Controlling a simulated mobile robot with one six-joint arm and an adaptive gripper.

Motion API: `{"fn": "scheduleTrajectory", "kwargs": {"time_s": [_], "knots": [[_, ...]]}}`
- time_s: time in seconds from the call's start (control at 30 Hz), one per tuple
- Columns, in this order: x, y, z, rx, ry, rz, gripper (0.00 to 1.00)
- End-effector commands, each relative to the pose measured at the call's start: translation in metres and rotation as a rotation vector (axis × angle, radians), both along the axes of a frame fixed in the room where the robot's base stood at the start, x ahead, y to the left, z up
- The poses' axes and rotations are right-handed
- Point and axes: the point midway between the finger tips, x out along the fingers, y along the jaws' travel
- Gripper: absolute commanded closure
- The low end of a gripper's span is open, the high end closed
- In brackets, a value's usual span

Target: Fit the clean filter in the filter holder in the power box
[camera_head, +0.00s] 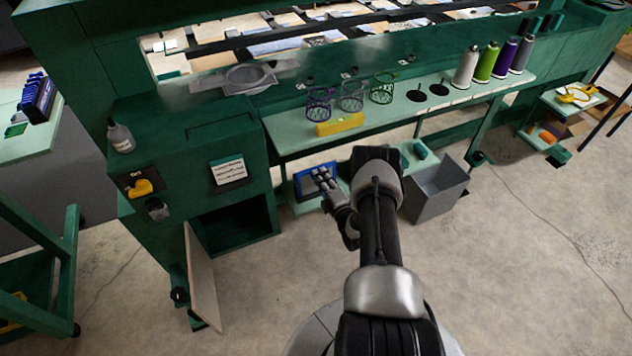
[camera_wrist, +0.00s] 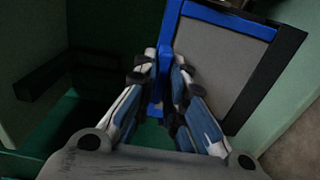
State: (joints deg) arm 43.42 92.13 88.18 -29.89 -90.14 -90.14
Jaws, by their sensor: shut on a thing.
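The filter is a grey panel (camera_wrist: 232,62) with a blue frame and one black side, and it fills the upper right of the wrist view. In the head view its blue edge (camera_head: 302,186) shows by the green machine's lower shelf. My gripper (camera_wrist: 168,70) is shut on a blue part of its frame; it also shows in the head view (camera_head: 322,178). The power box (camera_head: 236,222) stands open and dark inside, left of my gripper, with its pale door (camera_head: 202,277) swung out. A dark bracket (camera_wrist: 45,80) shows left in the wrist view; I cannot tell whether it is the filter holder.
A grey bin (camera_head: 436,190) stands right of my arm. The machine's shelf (camera_head: 290,130) above holds wire baskets (camera_head: 350,95), a yellow block (camera_head: 340,124) and several thread cones (camera_head: 487,62). Open concrete floor (camera_head: 270,275) lies between the door and my arm.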

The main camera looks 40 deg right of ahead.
Motion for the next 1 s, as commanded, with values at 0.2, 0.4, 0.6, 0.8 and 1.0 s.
{"fn": "scheduleTrajectory", "kwargs": {"time_s": [0.2, 0.4, 0.6, 0.8, 1.0], "knots": [[0.0, 0.0, 0.013, -0.002, -0.004, 0.0, 1.0], [0.0, 0.0, 0.023, -0.002, -0.003, 0.0, 1.0], [0.0, 0.0, 0.033, -0.002, -0.003, 0.0, 1.0], [0.0, 0.0, 0.042, -0.002, -0.003, 0.0, 1.0], [0.0, 0.0, 0.044, -0.001, -0.003, 0.0, 1.0]]}}
